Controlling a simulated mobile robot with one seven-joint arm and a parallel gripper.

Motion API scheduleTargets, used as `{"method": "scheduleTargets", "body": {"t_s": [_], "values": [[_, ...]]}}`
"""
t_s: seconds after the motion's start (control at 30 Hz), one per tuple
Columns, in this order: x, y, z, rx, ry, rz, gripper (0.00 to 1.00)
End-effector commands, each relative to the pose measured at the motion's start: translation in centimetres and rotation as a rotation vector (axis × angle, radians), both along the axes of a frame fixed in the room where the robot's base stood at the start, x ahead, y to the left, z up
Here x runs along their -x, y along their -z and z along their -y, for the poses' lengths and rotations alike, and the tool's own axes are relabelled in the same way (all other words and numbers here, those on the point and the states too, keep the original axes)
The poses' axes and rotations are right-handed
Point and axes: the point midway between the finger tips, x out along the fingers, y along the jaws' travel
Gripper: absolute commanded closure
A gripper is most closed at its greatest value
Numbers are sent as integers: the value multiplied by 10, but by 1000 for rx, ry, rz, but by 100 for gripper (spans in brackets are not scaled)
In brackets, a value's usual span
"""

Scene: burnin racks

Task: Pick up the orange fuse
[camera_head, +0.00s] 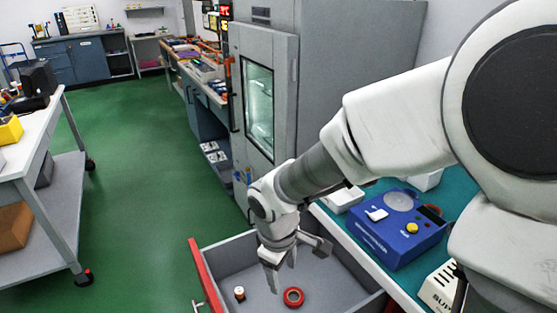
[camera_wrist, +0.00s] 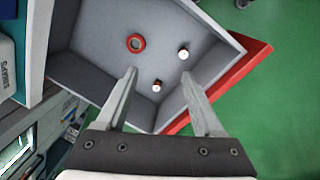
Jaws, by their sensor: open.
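Two small cylinders with pale ends lie in an open grey drawer (camera_head: 222,262). One cylinder (camera_head: 239,293) with a brown-orange body is near the red drawer front; it appears to be the one with a bright white top in the wrist view (camera_wrist: 183,53). The other, a reddish cylinder (camera_wrist: 157,86), shows between my fingers in the wrist view and seems hidden behind my gripper in the head view. I cannot tell surely which is the orange fuse. My gripper (camera_head: 281,277) is open and empty above the drawer, pointing down; its fingers (camera_wrist: 160,73) touch neither cylinder.
A red ring (camera_head: 293,297) lies in the drawer beside the cylinders. The drawer walls and red front (camera_head: 207,276) surround them. A teal worktop with a blue device (camera_head: 397,230) is at the right. A grey chamber (camera_head: 262,95) stands behind. Green floor is free at left.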

Motion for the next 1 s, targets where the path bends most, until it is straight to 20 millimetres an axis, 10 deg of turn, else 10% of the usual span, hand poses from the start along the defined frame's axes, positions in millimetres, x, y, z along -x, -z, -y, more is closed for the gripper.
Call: {"method": "scheduleTargets", "body": {"t_s": [0.1, 0.3, 1.0], "values": [[9, 54, -28, -18, -154, -65, 31], [19, 86, -54, -48, -293, -112, 31], [21, 206, -57, -51, -314, -118, 31]]}}
